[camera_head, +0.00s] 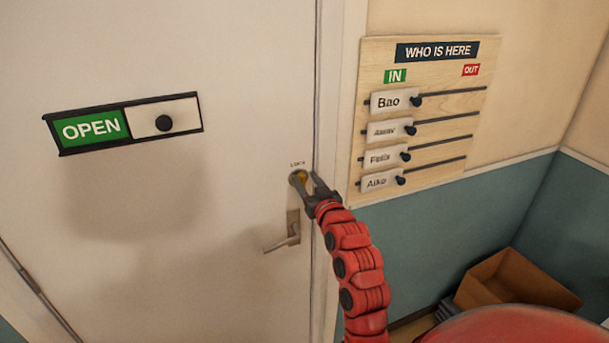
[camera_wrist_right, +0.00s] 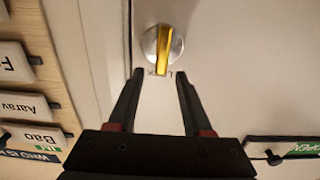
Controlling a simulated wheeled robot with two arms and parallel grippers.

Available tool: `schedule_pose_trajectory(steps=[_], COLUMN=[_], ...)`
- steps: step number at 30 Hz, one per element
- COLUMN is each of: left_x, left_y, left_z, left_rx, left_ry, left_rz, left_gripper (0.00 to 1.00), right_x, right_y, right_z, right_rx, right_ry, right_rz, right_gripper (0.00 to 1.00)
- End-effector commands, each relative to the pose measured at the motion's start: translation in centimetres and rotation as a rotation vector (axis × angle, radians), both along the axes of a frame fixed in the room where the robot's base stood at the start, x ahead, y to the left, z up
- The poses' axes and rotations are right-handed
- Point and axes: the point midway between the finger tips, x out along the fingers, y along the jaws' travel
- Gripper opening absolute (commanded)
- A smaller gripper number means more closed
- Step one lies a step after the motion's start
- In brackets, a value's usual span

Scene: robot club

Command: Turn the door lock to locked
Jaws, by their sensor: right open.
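The door lock (camera_head: 297,178) is a round silver plate with a yellow thumb-turn, set in the white door above the lever handle (camera_head: 292,235). In the right wrist view, the yellow thumb-turn (camera_wrist_right: 163,45) stands nearly upright in the picture, one end reaching over the small label. My right gripper (camera_head: 311,184) is at the lock from its right side in the head view. In the wrist view its two fingers (camera_wrist_right: 160,74) are open and empty; the thumb-turn lies just beyond their tips, in line with the gap. Contact cannot be made out. My left gripper is not in view.
An OPEN sign (camera_head: 92,128) with a black-knobbed slider is on the door at left. A WHO IS HERE board (camera_head: 470,110) with several name sliders hangs right of the door frame. A cardboard box (camera_head: 515,280) stands in the lower right corner.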

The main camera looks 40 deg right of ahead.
Motion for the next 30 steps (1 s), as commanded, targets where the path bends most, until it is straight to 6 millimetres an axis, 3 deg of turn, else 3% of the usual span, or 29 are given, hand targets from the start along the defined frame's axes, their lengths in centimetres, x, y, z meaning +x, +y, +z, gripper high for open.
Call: schedule_pose_trajectory(steps=[6,15,17,24,30], left_x=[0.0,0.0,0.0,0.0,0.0], left_y=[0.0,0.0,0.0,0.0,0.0], left_z=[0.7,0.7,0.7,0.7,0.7], left_rx=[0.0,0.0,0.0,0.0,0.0], left_ry=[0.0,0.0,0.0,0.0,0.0], left_rz=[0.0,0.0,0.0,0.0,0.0], left_gripper=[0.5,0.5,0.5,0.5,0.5], right_x=[1.6,1.8,1.8,1.8,1.8], right_y=[-0.3,-0.4,-0.4,-0.4,-0.4], right_z=[-0.1,-0.2,-0.2,-0.1,-0.1], right_rx=[0.0,0.001,0.0,0.0,0.0], right_ry=[0.002,0.001,0.001,0.001,0.001], right_rz=[0.0,0.0,0.0,0.0,0.0], right_gripper=[0.5,0.5,0.43,0.0,0.0])
